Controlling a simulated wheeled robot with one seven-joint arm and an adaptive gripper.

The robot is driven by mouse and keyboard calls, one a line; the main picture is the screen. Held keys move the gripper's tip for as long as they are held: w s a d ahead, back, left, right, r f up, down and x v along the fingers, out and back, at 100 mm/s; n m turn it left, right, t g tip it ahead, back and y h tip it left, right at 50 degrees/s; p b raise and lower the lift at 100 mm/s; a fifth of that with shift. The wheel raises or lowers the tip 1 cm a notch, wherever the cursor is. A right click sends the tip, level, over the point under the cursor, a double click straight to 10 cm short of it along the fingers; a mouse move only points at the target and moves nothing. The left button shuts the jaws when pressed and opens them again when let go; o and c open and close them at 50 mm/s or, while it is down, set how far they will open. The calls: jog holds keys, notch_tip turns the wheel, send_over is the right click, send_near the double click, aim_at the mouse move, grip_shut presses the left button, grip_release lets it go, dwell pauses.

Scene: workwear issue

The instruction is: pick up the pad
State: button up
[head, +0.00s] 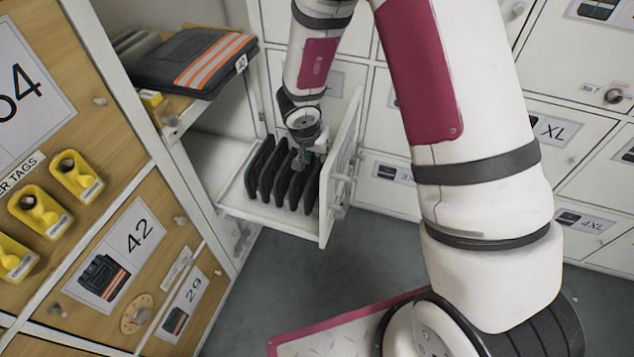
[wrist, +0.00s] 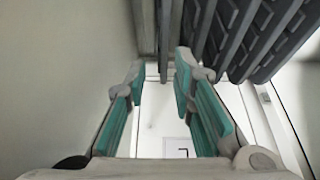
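Several dark pads (head: 268,170) stand upright in a row inside an open white drawer (head: 270,212). My gripper (head: 301,160) is over the right part of the row, pointing down among the pads' upper edges; its fingertips are small and partly hidden there. In the wrist view my gripper (wrist: 160,70) shows two teal-lined fingers standing apart. The edge of one grey pad (wrist: 164,40) lies in line with the gap, beyond the fingertips; I cannot tell whether it is between them. More ribbed pads (wrist: 250,35) fill the upper right. Nothing is visibly clamped.
The drawer's white front panel (head: 341,165) rises close on the right of my gripper. A shelf with folded dark workwear with orange stripes (head: 195,62) is at the upper left. Wooden lockers (head: 110,215) stand left, white lockers (head: 560,140) right. Grey floor (head: 300,265) is clear below.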

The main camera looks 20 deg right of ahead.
aim_at(319, 165)
jog(key=b+x, duration=0.4)
jog(key=x, duration=0.3)
jog(key=shift+a+f, duration=0.1)
jog(key=shift+f, duration=0.1)
jog(key=shift+a+b+x, duration=0.2)
jog(key=shift+b+x, duration=2.1)
jog(key=shift+x, duration=0.2)
jog(key=shift+s, duration=0.15)
jog(key=shift+f, duration=0.35)
jog(key=shift+c, duration=0.3)
grip_shut()
